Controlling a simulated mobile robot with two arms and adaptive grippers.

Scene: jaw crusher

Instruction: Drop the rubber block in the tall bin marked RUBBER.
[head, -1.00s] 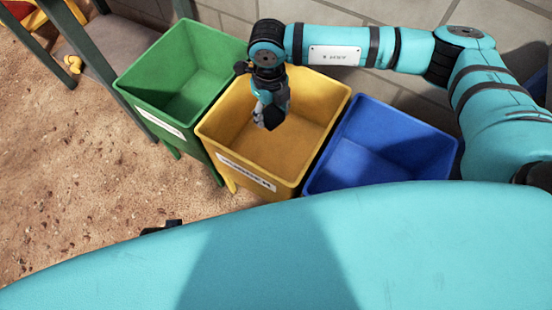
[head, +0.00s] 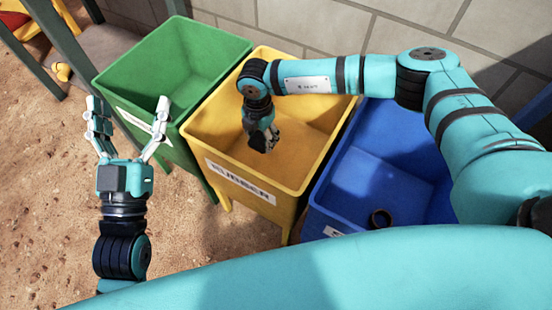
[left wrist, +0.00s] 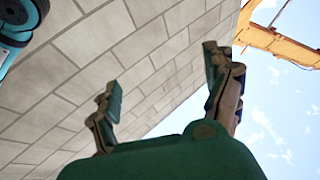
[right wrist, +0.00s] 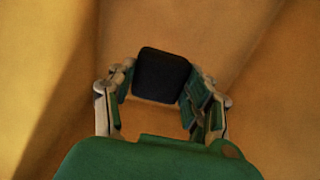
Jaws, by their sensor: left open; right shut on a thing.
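The rubber block (right wrist: 162,75) is dark, almost black, and sits between the fingers of my right gripper (right wrist: 160,90) in the right wrist view. My right gripper (head: 264,143) points down into the yellow bin (head: 195,135), whose front label reads RUBBER. The bin's yellow walls fill the right wrist view around the block. The block is mostly hidden by the fingers in the head view. My left gripper (head: 130,110) is open and empty, pointing up in front of the green bin. It also shows open in the left wrist view (left wrist: 165,75).
A block wall (head: 320,28) runs behind. Sandy ground (head: 50,190) lies open at the left.

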